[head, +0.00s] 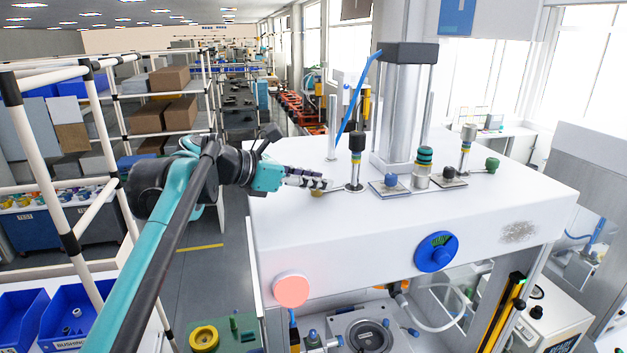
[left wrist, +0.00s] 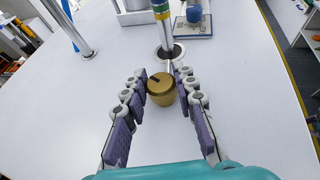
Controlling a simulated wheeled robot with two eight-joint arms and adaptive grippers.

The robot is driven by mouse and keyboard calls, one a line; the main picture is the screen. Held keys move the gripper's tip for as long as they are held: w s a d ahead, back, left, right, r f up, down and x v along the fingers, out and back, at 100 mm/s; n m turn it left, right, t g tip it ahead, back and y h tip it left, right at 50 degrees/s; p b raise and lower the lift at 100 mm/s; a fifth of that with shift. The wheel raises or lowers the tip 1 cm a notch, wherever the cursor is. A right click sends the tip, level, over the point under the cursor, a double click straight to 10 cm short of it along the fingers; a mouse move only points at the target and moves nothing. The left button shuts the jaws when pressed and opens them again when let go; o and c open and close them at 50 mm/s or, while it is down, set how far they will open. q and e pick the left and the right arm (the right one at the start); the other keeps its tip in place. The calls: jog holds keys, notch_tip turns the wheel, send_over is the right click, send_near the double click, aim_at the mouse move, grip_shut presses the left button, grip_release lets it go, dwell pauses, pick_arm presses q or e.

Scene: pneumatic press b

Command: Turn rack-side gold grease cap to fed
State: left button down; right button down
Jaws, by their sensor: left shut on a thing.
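The gold grease cap (left wrist: 161,90) is a small round cap with a dark mark on its top, on the white press top beside the base of a banded post. In the left wrist view it sits between the fingertips of my left gripper (left wrist: 161,84), which is shut on it. In the head view the left gripper (head: 318,182) reaches in from the rack side, and its fingers partly hide the gold cap (head: 318,193). My right gripper is not in view.
A black-topped post (head: 356,145) stands close to the fingertips. A blue dial (head: 436,252) and a pink button (head: 291,290) are on the front. The press top's near side is clear.

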pick_arm(q)
jog(key=m+g+h, duration=0.1)
jog(key=m+g, duration=0.1)
jog(key=g, duration=0.1)
jog(key=m+g+h, duration=0.1)
jog(key=m+g, duration=0.2)
jog(key=shift+w+f+m, duration=0.15)
jog(key=shift+w+m, duration=0.05)
jog(key=shift+m, duration=0.1)
jog(key=shift+m+g, duration=1.1)
jog(key=shift+g, duration=0.3)
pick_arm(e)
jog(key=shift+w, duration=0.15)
pick_arm(q)
jog(key=shift+d+m+g, duration=0.1)
jog(key=shift+m+g, duration=0.2)
jog(key=shift+g, duration=0.2)
jog(key=c, duration=1.5)
grip_release()
jog(key=o, duration=0.3)
jog(key=shift+s+d, duration=0.1)
jog(key=shift+d, duration=0.2)
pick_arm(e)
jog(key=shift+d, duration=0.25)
pick_arm(q)
jog(key=shift+a, duration=0.3)
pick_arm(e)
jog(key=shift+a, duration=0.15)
